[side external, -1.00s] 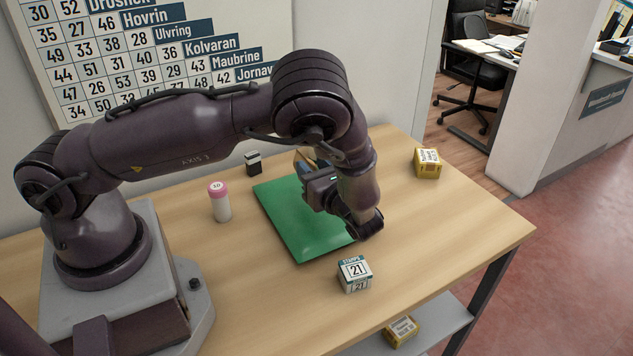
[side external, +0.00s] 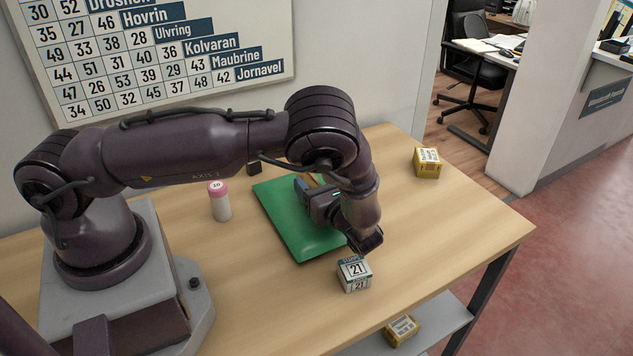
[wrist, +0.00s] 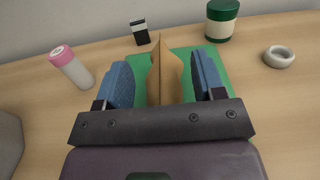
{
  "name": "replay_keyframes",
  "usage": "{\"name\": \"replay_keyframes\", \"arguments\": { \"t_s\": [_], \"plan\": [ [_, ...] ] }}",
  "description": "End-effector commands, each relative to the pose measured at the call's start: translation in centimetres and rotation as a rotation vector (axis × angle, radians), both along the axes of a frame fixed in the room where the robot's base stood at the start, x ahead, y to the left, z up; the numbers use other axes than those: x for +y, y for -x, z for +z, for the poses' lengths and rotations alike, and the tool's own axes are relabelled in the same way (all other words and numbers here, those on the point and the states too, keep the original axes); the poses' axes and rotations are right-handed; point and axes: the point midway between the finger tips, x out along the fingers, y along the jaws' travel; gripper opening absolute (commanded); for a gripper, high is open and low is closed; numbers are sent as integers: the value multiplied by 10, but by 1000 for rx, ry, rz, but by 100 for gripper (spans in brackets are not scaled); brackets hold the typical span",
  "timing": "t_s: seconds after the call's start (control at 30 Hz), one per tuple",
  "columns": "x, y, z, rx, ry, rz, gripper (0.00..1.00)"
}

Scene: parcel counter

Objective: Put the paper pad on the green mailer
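The tan paper pad (wrist: 165,78) stands on edge between my fingers in the wrist view, over the green mailer (wrist: 216,61). Green shows between the pad and the left finger, and a narrower gap shows on the right. My gripper (wrist: 160,68) is open around the pad with its blue fingers apart. In the side view the green mailer (side external: 283,220) lies flat on the table. The pad (side external: 313,180) shows partly behind my gripper (side external: 312,197). The pad's lower edge is hidden, so I cannot tell whether it touches the mailer.
A pink-capped white bottle (side external: 220,203) stands left of the mailer. A box marked 21 (side external: 355,275) is in front, and a yellow box (side external: 427,163) at right.

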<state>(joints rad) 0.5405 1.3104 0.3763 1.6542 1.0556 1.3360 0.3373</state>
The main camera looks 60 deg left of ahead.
Motion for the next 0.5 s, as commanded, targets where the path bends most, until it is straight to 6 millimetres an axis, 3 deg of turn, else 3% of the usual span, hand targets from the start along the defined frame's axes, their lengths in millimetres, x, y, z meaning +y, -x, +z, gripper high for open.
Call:
{"name": "replay_keyframes", "arguments": {
  "t_s": [0.27,0.5],
  "plan": [
    [-9,-1,3,-1,2,-3,63],
    [-58,-1,3,-1,3,-5,63]
  ]
}}
